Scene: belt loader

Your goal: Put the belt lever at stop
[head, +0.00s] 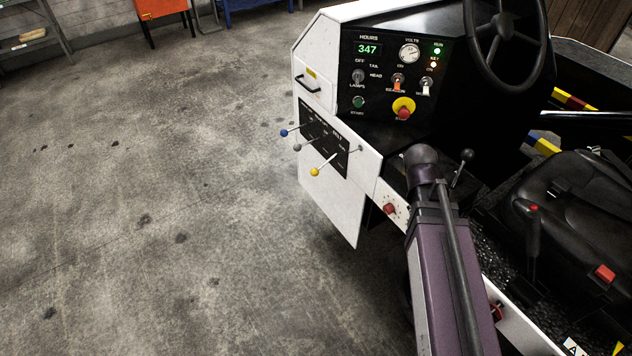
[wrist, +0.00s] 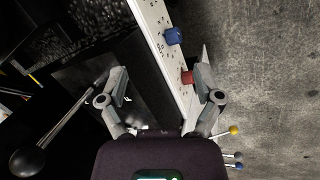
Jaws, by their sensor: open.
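Three levers stick out of a black panel (head: 324,140) on the white side of the loader's console. Their ball knobs are blue (head: 284,133), grey (head: 297,147) and yellow (head: 315,171). The panel lettering is too small to read, so I cannot tell which is the belt lever. In the wrist view the yellow knob (wrist: 233,130), grey knob (wrist: 238,154) and blue knob (wrist: 239,166) show at the lower right. My gripper (wrist: 160,98) is open with nothing between its fingers, apart from these levers. In the head view I cannot make out its fingers.
A red knob (head: 389,209) sits on the white side strip; a blue knob (wrist: 173,36) shows in the wrist view. A black ball-topped lever (head: 466,155) stands beside my arm. The steering wheel (head: 505,40) and seat (head: 570,210) are at right. Floor left of the console is clear.

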